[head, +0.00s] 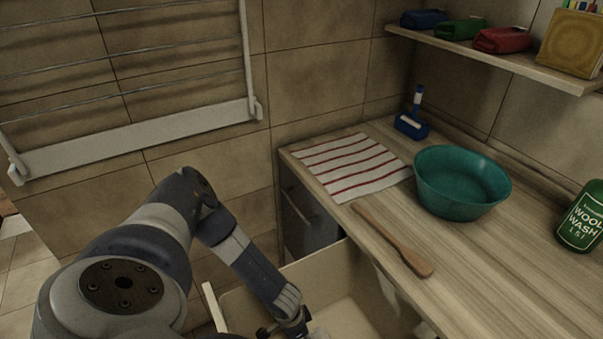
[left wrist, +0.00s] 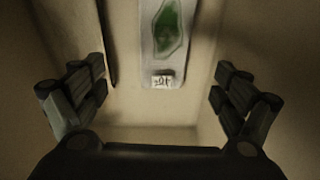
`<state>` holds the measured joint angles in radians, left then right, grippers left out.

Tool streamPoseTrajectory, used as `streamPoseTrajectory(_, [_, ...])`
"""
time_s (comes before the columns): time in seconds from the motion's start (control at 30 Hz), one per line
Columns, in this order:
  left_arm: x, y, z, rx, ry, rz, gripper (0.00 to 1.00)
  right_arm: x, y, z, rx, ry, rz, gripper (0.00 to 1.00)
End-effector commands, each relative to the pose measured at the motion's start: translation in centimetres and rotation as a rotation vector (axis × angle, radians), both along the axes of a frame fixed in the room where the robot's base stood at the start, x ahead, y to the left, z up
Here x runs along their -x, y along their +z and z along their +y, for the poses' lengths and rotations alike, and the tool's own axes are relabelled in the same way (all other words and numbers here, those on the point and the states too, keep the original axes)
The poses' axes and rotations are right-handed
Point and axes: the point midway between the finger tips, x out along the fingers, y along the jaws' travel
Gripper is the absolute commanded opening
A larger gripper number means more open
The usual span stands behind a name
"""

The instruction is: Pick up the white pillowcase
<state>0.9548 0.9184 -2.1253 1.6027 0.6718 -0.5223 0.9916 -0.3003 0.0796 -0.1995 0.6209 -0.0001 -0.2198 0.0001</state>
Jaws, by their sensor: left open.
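No plain white pillowcase can be made out for certain. In the left wrist view a pale flat item (left wrist: 151,62) with a green patch and a small printed white label lies inside a cream basin (left wrist: 150,136). My left gripper reaches down into this basin, which also shows in the head view (head: 345,312). In the left wrist view its fingers (left wrist: 160,98) are spread wide on either side, with nothing between the tips. In the head view the gripper (head: 285,330) is partly cut off by the bottom edge. My right gripper is not in view.
A wooden counter (head: 480,285) holds a white cloth with red stripes (head: 350,166), a teal bowl (head: 462,183), a wooden paddle (head: 392,240), a blue brush (head: 412,122) and a green wool wash bottle (head: 582,222). A shelf (head: 490,55) hangs above. A drying rack (head: 140,138) is on the left wall.

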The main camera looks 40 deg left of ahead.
Motion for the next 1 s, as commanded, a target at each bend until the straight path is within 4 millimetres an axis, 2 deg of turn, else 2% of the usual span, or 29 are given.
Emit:
streamPoseTrajectory(0.03, [-0.1, 0.2, 0.6, -0.008, 0.006, -0.003, 0.92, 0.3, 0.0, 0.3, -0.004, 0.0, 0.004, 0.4])
streamPoseTrajectory(0.17, [-0.2, -0.4, 1.2, -0.017, 0.014, -0.002, 0.92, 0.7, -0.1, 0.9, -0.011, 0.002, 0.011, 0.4])
streamPoseTrajectory(0.4, [-0.6, -3.9, 0.9, -0.017, 0.012, -0.002, 0.92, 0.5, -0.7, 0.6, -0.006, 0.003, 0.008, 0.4])
streamPoseTrajectory(0.73, [-0.9, -6.1, 0.6, -0.016, 0.012, 0.0, 0.92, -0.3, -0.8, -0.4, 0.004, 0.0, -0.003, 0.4])
streamPoseTrajectory(1.0, [-1.3, -9.5, 0.0, -0.016, 0.011, -0.001, 0.92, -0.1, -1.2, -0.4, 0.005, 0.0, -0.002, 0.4])
